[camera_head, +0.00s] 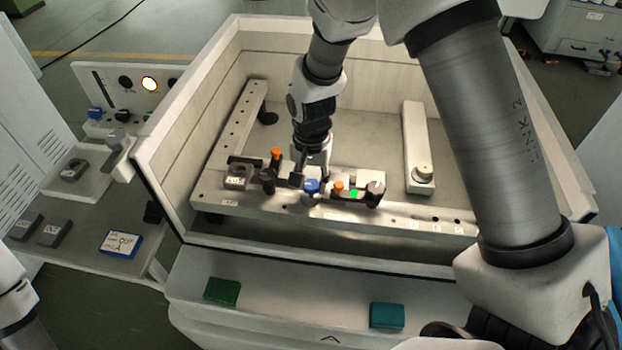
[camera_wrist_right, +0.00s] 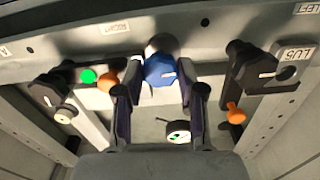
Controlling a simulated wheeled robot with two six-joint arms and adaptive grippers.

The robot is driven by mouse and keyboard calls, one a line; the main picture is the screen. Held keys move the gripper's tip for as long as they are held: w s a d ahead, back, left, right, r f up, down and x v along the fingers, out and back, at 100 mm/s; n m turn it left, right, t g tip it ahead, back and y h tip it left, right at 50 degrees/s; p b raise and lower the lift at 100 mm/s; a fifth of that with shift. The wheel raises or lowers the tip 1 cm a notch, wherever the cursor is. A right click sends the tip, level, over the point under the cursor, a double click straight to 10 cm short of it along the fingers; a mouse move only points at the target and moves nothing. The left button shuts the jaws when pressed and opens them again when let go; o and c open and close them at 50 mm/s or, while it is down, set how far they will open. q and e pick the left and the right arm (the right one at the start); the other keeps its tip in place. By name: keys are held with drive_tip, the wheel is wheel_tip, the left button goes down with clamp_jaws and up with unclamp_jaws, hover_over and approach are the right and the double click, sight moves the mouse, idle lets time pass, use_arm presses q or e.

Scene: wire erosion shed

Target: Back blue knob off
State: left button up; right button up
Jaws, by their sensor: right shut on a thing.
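The blue knob (camera_head: 312,187) sits on the front rail (camera_head: 270,208) inside the white tank. In the right wrist view the blue knob (camera_wrist_right: 160,69) is between the fingertips. My right gripper (camera_head: 311,178) reaches down from above and is shut on this knob; its fingers also show in the wrist view (camera_wrist_right: 160,84). The knob's far side and exact turn angle are hard to tell. My left gripper is out of view.
Orange-topped clamps (camera_head: 276,153) and (camera_head: 338,187) stand close on both sides, with a green light (camera_head: 354,194) at right. Tank walls (camera_head: 190,120) enclose the rail. Green (camera_head: 222,291) and teal (camera_head: 387,315) blocks lie on the front ledge. A panel at left carries another blue knob (camera_head: 95,113).

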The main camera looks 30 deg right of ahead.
sight(312, 183)
drive_tip(key=o, duration=1.1)
drive_tip(key=shift+w, duration=0.15)
drive_tip(key=shift+o, duration=0.2)
drive_tip(key=shift+d, duration=0.15)
wheel_tip(312, 183, up, 12)
